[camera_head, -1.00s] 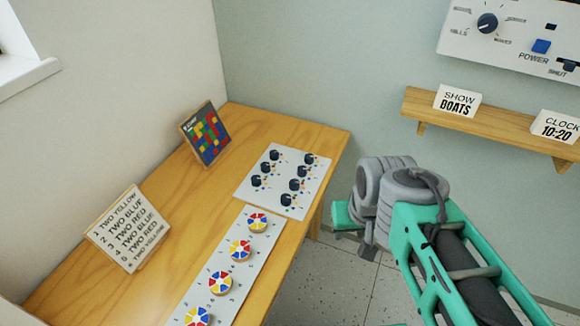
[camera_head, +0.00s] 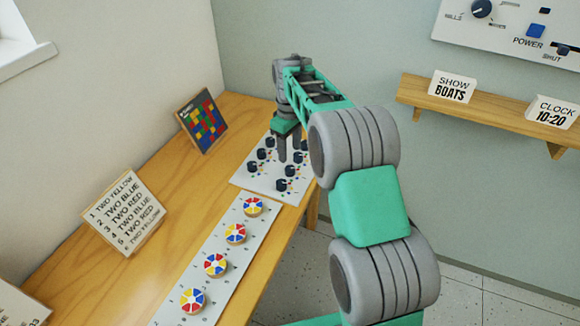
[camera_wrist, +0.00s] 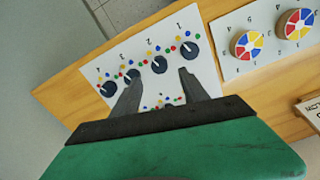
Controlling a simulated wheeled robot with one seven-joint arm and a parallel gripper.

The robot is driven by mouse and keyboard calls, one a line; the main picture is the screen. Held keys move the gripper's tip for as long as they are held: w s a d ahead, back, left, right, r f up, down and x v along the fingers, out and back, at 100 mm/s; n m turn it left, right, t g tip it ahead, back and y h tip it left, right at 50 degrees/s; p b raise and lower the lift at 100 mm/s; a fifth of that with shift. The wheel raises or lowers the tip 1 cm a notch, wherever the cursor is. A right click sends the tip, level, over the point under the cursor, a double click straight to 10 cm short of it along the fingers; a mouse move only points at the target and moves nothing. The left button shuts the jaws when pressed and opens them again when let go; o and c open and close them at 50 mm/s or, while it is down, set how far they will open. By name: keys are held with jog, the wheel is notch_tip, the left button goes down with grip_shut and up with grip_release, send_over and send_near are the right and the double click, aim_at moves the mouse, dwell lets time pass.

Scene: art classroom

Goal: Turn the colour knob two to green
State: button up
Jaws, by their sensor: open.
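A white panel (camera_head: 245,178) on the wooden table carries two rows of dark knobs, each ringed by small coloured dots. In the wrist view the far row is numbered from 1 at the right. Knob two (camera_wrist: 160,65) shows between and just beyond my fingertips; it also shows in the head view (camera_head: 290,170). I cannot tell which colour its pointer faces. My gripper (camera_wrist: 158,76) is open and points down over the panel; in the head view its fingers (camera_head: 290,158) hang above the right row. I see no clear contact. The other row is mostly hidden by my gripper.
Knob one (camera_wrist: 190,48) and the third knob (camera_wrist: 131,76) sit close on either side. A strip of colour wheels (camera_head: 236,233) lies nearer. A list card (camera_head: 126,212) and a coloured grid board (camera_head: 202,120) stand at the left. A shelf (camera_head: 488,114) is on the wall.

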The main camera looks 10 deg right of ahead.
aim_at(290, 168)
notch_tip(290, 168, down, 8)
jog(key=shift+r+p, duration=0.15)
jog(key=shift+p, duration=0.15)
grip_shut()
dwell(0.4)
